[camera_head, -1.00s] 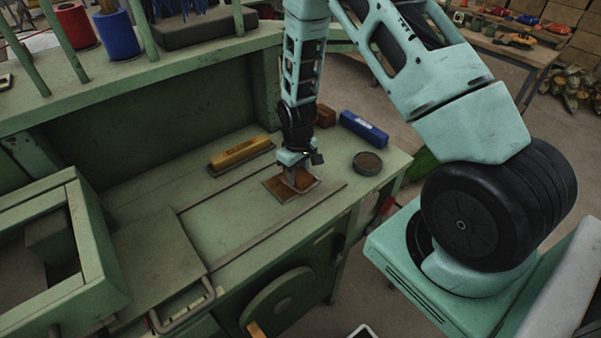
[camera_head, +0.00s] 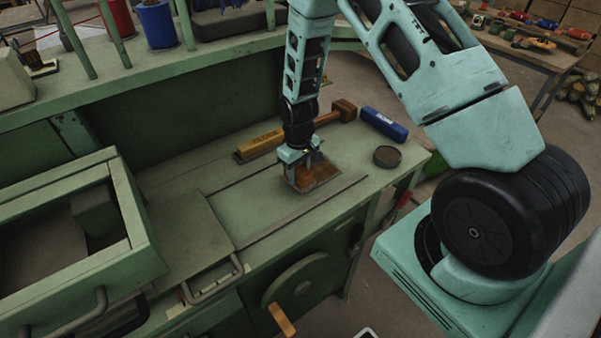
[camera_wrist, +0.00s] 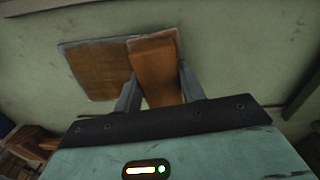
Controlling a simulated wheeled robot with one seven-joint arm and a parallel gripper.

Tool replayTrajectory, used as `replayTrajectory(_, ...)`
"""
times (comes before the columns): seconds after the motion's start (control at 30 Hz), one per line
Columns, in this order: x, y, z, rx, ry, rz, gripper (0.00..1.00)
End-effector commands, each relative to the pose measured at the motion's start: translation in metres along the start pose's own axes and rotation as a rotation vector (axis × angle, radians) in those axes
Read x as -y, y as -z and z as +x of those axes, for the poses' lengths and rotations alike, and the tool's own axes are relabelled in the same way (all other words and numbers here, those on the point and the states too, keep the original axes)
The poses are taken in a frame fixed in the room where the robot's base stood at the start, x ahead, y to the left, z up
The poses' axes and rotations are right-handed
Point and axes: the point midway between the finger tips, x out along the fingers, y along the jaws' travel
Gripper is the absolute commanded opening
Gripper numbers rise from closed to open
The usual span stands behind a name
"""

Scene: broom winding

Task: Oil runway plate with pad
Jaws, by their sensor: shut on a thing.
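My gripper (camera_head: 300,172) is shut on a brown, block-like pad (camera_wrist: 154,62), with one finger on each side of it in the wrist view. A flat brown square with a thin grey rim (camera_head: 325,172) lies on the bench beside the pad; it also shows in the wrist view (camera_wrist: 97,70), partly covered by the pad. The green runway plate (camera_head: 255,205) lies flat between dark rails on the bench top. The held pad is low over the plate's right end, at the square's left side. I cannot tell whether the pad touches the plate.
Behind the plate lie a yellow bar (camera_head: 259,146) and a wooden mallet (camera_head: 345,109). A blue bar (camera_head: 384,124) and a dark round tin (camera_head: 387,156) are at the right. A green open-topped box (camera_head: 128,215) stands left. The plate's middle is clear.

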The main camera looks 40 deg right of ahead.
Motion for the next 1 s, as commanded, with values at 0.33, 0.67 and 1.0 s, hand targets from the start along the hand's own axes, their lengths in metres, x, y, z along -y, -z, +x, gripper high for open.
replayTrajectory(0.33, 0.0, 0.007, -0.038, -0.004, -0.002, 0.0, 0.21)
replayTrajectory(0.67, 0.001, 0.011, -0.065, -0.004, -0.002, -0.001, 0.21)
replayTrajectory(1.0, 0.001, 0.012, -0.066, -0.003, -0.002, 0.0, 0.21)
